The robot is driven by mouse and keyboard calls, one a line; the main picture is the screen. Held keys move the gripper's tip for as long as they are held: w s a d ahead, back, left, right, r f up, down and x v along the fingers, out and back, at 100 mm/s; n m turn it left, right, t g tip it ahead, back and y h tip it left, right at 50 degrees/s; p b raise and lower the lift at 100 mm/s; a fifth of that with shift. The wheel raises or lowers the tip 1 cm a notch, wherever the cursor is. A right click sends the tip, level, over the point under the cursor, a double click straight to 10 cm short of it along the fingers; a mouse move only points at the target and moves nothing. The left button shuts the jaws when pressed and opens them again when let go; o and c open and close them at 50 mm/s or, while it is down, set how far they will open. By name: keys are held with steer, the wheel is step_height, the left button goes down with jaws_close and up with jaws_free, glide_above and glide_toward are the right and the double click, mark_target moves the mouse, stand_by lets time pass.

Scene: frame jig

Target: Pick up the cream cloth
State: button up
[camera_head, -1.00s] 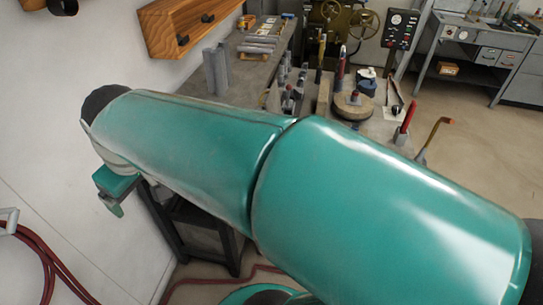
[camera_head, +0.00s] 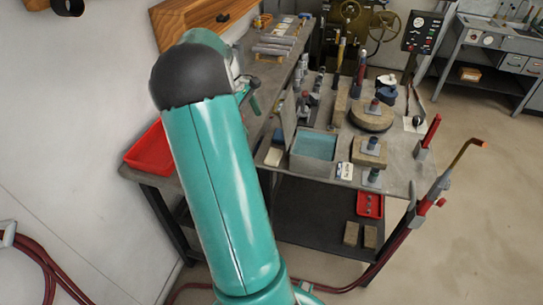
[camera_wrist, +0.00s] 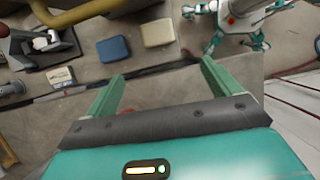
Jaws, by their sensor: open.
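A folded cream cloth (camera_wrist: 158,33), a small flat pad with rounded corners, lies near the top middle of the wrist view. A similar blue cloth (camera_wrist: 113,49) lies just left of it, apart from it. My gripper (camera_wrist: 161,69) is open and empty, and its two green fingers point toward the cloths. The cream cloth is beyond the fingertips, roughly between their lines, and not touched. In the head view a small cream patch (camera_head: 273,157) shows beside a blue-topped grey container; I cannot tell if it is the cloth. My arm hides most of the gripper there.
The table holds a grey container (camera_head: 313,150), a round block (camera_head: 371,116), and upright tools. A red tray (camera_head: 152,150) sits left of my arm. A red pole (camera_head: 408,225) stands at the table's right. A small labelled box (camera_wrist: 60,77) lies left in the wrist view.

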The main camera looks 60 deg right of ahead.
mark_target(273, 157)
steer(key=x, duration=1.4)
steer(key=shift+w+d, duration=0.1)
steer(key=shift+r, duration=0.1)
steer(key=c, duration=1.1)
